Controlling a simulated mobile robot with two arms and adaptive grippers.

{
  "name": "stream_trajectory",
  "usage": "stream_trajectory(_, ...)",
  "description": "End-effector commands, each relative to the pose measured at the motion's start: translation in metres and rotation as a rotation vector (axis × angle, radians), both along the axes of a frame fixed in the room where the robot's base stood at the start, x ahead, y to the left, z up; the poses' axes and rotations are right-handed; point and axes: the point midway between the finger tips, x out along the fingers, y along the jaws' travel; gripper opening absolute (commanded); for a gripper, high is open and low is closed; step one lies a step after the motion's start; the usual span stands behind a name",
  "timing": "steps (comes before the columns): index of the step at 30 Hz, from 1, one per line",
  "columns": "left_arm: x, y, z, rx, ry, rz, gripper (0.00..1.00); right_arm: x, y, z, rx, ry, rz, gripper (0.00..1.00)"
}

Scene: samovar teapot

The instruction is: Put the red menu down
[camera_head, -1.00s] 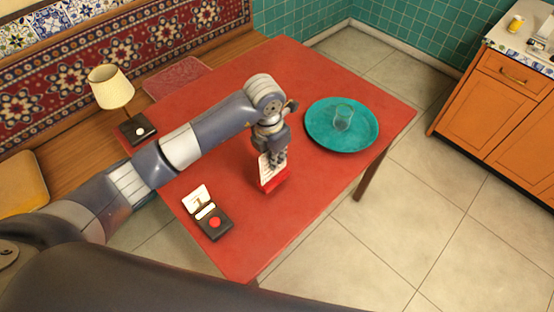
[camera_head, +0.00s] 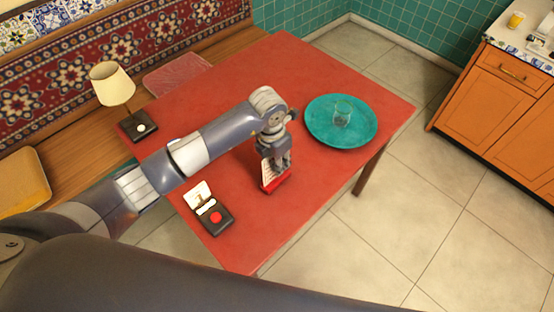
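The red menu (camera_head: 274,183), with white pages showing, stands near the front middle of the red table (camera_head: 240,254). My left gripper (camera_head: 277,161) points down at the menu's upper part, its fingers closed around it. The menu looks upright or slightly tilted. Its lower edge is at or very close to the table top; I cannot tell whether it touches. The fingers cover part of the menu. My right gripper is not in view.
A teal tray (camera_head: 318,133) with a clear glass (camera_head: 342,114) is at the table's right. The table front between box and menu is clear.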

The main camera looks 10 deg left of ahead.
Motion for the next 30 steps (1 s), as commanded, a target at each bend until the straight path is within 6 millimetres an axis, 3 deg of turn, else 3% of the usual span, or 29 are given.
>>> stream_trajectory(11,0.001,0.000,0.009,-0.001,-0.004,0.000,0.25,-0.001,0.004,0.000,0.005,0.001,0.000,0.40)
stream_trajectory(24,-0.008,0.006,0.096,-0.001,-0.005,-0.002,0.25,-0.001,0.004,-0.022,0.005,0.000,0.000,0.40)
stream_trajectory(30,-0.011,0.007,0.118,-0.001,-0.002,0.000,0.25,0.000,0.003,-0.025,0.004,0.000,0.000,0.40)
